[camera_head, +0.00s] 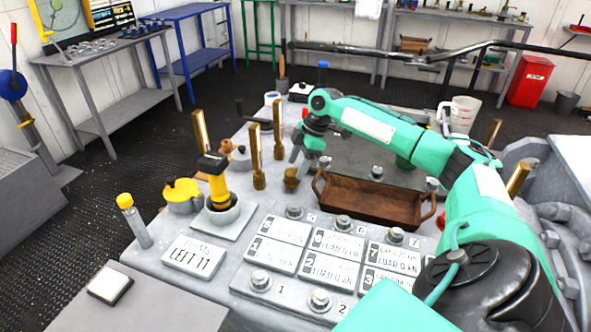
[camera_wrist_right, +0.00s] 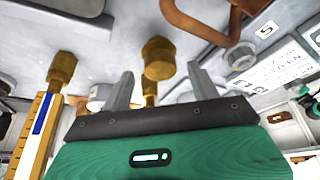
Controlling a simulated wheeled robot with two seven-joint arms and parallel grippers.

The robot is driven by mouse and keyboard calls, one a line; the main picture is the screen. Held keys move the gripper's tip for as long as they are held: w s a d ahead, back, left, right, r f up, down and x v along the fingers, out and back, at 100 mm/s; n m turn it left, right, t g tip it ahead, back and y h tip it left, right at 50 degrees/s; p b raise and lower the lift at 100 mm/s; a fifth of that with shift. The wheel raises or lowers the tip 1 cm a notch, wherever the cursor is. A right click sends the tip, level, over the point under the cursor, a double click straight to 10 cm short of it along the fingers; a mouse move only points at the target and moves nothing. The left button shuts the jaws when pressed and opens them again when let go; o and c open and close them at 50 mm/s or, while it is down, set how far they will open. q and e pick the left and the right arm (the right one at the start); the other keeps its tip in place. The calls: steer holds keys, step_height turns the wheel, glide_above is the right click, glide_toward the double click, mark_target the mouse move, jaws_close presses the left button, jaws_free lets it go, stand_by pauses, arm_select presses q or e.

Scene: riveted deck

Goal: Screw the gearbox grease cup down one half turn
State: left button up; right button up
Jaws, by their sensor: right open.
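The brass grease cup (camera_head: 291,178) stands on the grey deck unit, left of the brown tray. My right gripper (camera_head: 307,160) is just above and behind it in the head view. In the right wrist view, the knobbed cup (camera_wrist_right: 158,58) shows beyond and between the two grey fingers of my right gripper (camera_wrist_right: 161,88). The fingers are spread, with a gap to the cup on both sides, and nothing is held. I cannot tell how far off the cup is in depth. My left gripper is not in view.
A brown handled tray (camera_head: 368,204) lies right of the cup. Upright brass gauges (camera_head: 256,158) stand close on its left. Numbered label plates (camera_head: 334,256) with bolts fill the front.

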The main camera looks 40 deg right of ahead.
steer(key=shift+x, duration=1)
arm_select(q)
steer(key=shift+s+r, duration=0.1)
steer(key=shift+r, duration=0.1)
arm_select(e)
steer(key=c, duration=1)
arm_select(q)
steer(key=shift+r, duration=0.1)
